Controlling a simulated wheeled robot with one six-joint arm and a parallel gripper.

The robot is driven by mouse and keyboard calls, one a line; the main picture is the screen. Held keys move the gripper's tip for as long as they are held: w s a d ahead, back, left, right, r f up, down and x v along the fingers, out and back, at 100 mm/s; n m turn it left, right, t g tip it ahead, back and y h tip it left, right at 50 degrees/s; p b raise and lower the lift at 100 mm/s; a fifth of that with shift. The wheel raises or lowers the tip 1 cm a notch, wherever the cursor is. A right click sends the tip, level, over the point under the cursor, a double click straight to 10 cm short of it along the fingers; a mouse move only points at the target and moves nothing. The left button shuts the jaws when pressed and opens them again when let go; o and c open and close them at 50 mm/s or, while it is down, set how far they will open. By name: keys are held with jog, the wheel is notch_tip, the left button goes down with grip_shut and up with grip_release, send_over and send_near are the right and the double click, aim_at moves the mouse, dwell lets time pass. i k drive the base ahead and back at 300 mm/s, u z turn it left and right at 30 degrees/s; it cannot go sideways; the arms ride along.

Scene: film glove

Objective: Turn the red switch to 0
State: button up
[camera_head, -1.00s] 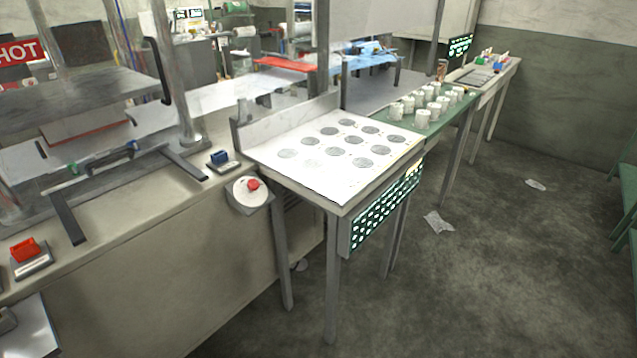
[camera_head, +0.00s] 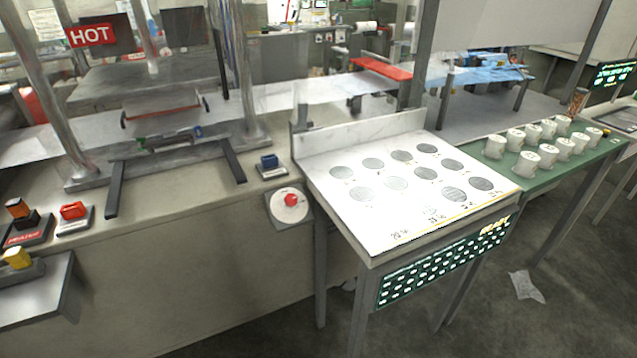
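A red rocker-like switch (camera_head: 73,211) sits on a pale base on the bench at the left. Its markings are too small to read. A red round knob (camera_head: 291,200) stands on a white dial plate (camera_head: 285,213) at the bench's front edge, near the middle. I cannot read its setting, and I cannot tell from the frame which of the two is the named switch. My gripper is not in view.
A blue switch (camera_head: 269,162) sits behind the dial. A white table with grey discs (camera_head: 370,225) juts out at the right. Floor shows beyond it.

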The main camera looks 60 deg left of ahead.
aim_at(291, 200)
jog(key=u, duration=0.3)
jog(key=i, duration=0.85)
jog(key=u, duration=1.35)
jog(key=i, duration=0.65)
jog(key=u, duration=0.7)
